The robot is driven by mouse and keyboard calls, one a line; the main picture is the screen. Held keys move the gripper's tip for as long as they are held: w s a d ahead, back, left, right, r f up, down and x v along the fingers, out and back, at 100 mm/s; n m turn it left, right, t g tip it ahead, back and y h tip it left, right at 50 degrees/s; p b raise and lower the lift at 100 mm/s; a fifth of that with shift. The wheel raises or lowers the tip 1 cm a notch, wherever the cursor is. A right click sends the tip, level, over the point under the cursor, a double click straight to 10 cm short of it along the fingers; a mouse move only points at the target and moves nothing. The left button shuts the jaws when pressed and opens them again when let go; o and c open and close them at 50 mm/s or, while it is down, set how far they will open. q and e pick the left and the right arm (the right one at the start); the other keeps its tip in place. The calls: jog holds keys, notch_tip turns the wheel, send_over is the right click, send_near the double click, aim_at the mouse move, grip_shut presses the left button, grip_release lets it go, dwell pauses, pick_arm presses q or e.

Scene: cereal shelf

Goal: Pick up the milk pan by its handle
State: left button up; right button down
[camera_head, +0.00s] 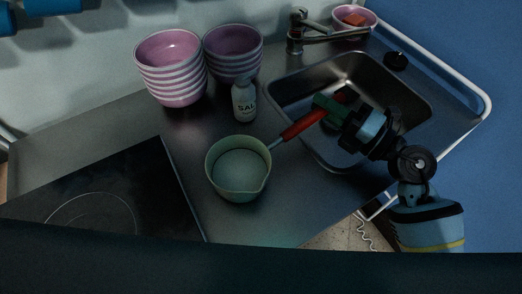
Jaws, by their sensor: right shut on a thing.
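The milk pan (240,167) is pale green with a pouring lip and a red handle (304,124) that points up and right toward the sink. My right gripper (326,112) is at the far end of the handle and is shut on it; its fingertips are partly hidden in the dim light. The pan looks upright over the counter beside the hob. I cannot tell whether its base touches the counter. My left gripper is not in view.
A metal sink (424,112) with a tap (297,38) lies under my right arm. Stacked pink bowls (172,90) and more pink bowls (234,66) stand at the back, near a salt container (244,104). A black hob (120,190) is at left. A pink bowl (354,30) sits behind the sink.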

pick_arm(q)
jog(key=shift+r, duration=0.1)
pick_arm(e)
jog(key=shift+r, duration=0.2)
jog(key=shift+r+p, duration=0.6)
jog(key=shift+r, duration=1.15)
jog(key=shift+s+d+f, duration=0.1)
jog(key=shift+s+d, duration=0.1)
jog(key=shift+d, duration=0.1)
pick_arm(q)
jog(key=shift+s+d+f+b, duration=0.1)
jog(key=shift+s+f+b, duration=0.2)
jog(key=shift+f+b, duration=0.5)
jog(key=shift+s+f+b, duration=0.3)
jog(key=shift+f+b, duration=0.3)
jog(key=shift+b, duration=0.4)
pick_arm(e)
jog(key=r+v, duration=0.2)
jog(key=v, duration=1.5)
jog(key=shift+d, duration=0.2)
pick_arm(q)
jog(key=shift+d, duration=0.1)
